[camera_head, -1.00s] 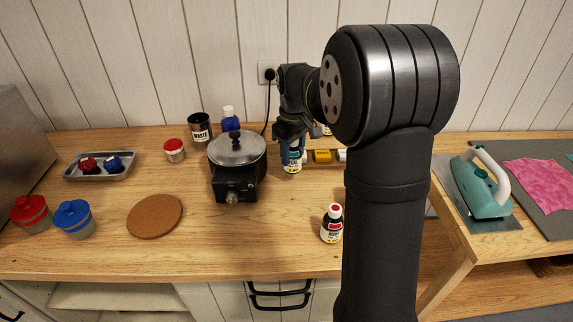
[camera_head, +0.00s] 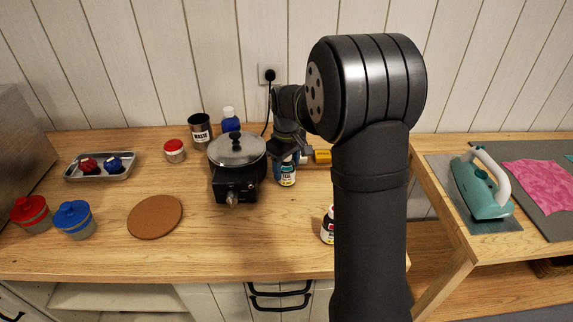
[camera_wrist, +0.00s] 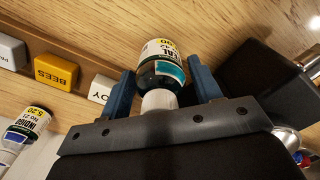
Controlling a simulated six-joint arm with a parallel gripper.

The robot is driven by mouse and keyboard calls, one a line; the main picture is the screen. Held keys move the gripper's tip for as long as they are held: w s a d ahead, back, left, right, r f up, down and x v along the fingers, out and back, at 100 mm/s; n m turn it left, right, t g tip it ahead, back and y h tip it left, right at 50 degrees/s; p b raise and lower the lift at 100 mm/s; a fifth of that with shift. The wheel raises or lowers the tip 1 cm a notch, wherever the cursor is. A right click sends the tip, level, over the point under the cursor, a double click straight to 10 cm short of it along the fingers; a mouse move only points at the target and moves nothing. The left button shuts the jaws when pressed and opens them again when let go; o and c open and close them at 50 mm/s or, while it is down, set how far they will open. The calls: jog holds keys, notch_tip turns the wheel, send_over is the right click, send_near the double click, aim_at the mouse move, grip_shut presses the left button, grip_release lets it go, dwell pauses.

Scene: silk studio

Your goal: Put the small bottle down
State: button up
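The small bottle (camera_head: 287,172), with a white cap, a teal band and a label ending in "EAL", is in my gripper (camera_head: 287,152). In the wrist view the bottle (camera_wrist: 162,62) is between the two blue fingers of my gripper (camera_wrist: 163,88), which are closed in on its sides. In the head view it is upright, just right of the black pot with a glass lid (camera_head: 238,165). I cannot tell whether its base touches the wooden table (camera_head: 265,240). My arm hides part of the table on the right.
A red-labelled bottle (camera_head: 327,228) stands near the front, partly behind my arm. A cork mat (camera_head: 155,216) is at left. The table in front of the pot is clear.

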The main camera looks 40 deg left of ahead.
jog(key=shift+o, duration=0.5)
notch_tip(320, 180, up, 12)
jog(key=shift+r, duration=0.15)
dwell(0.3)
notch_tip(320, 180, down, 12)
jog(key=shift+f, duration=0.2)
jog(key=shift+r, duration=1.95)
